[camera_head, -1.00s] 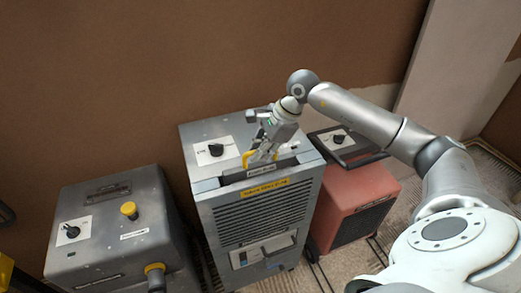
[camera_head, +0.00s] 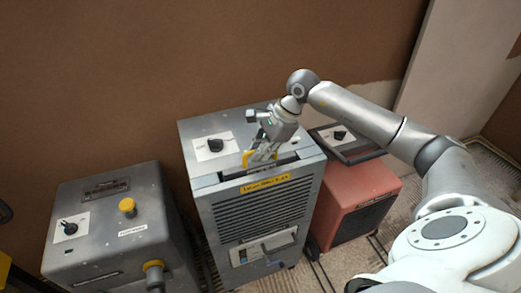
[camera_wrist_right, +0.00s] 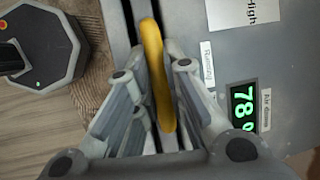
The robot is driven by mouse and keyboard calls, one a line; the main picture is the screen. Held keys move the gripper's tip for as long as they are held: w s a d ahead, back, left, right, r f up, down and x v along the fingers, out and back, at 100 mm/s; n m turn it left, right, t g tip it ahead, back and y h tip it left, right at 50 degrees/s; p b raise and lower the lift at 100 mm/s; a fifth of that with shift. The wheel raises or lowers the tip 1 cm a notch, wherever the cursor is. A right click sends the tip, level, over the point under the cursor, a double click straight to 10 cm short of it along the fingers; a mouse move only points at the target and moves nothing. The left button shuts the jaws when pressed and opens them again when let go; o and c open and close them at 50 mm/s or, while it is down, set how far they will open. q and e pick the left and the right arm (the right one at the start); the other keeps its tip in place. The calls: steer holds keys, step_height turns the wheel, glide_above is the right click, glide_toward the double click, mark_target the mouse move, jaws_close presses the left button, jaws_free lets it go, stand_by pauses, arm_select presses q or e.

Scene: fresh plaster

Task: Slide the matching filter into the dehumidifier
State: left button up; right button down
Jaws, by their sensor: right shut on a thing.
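The dehumidifier (camera_head: 205,182) is the tall grey metal cabinet in the middle, with a slot in its top near the front edge. The filter sits in the slot, and only its yellow handle (camera_head: 246,159) shows clearly; its body is hidden inside. My right gripper (camera_head: 261,155) is shut on this handle, just above the slot. In the right wrist view the yellow handle (camera_wrist_right: 155,75) lies between the two fingers (camera_wrist_right: 155,110), in line with the dark slot. My left gripper is not in view.
A grey machine (camera_head: 105,220) with a yellow button (camera_head: 127,206) stands at left. A red unit (camera_head: 355,195) stands close at right. A brown wall (camera_head: 150,70) rises behind. A green display (camera_wrist_right: 243,108) reading 78 is beside the slot.

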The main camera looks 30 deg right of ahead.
steer(key=shift+f+b, duration=0.35)
steer(key=shift+f, duration=0.15)
steer(key=c, duration=1.4)
jaws_free()
steer(key=shift+r, duration=0.1)
steer(key=v, duration=1.2)
steer(key=shift+s, duration=0.1)
